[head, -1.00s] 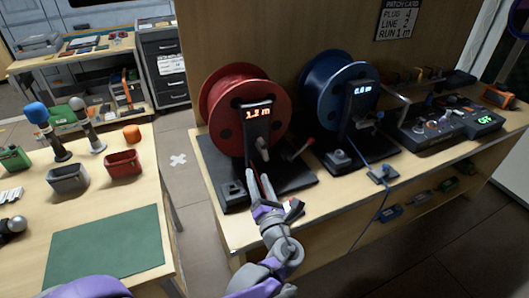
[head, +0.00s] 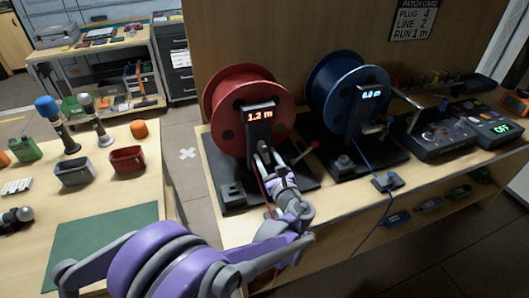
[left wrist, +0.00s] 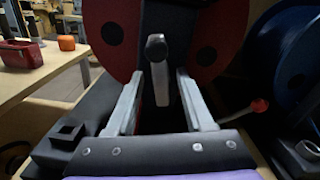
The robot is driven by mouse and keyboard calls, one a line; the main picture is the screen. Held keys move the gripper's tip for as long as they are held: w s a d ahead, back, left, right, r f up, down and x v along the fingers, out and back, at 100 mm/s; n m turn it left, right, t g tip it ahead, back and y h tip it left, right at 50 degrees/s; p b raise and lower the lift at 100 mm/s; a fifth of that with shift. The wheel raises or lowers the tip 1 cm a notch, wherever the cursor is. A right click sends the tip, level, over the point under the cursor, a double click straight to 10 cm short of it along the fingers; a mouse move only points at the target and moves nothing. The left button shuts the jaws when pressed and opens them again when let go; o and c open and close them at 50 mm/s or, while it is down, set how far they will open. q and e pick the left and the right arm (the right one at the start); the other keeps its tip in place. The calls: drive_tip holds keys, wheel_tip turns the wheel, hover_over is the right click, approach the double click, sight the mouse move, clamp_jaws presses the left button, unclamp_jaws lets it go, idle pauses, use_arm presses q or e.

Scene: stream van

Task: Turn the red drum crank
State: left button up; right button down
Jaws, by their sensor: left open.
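The red drum (head: 221,95) stands on a black base (head: 233,200) on the bench, its display reading 1.2 m. Its grey crank (left wrist: 157,48) shows in the left wrist view, with a dark rounded knob on top and a pale arm hanging down. My left gripper (head: 263,155) is at the front of the drum, just below the display. In the left wrist view its fingers (left wrist: 160,88) are open, one on each side of the crank arm, with gaps visible. In the head view the gripper mostly hides the crank. My right gripper is not in view.
A red-knobbed lever (head: 313,146) rises right of the drum. A blue drum (head: 322,88) with its own stand and cable is farther right, then control boxes (head: 445,135). A table with bins and a green mat (head: 105,240) is at left.

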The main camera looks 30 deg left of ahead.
use_arm(q)
drive_tip(key=shift+x, duration=1.25)
clamp_jaws()
drive_tip(key=shift+d, duration=0.1)
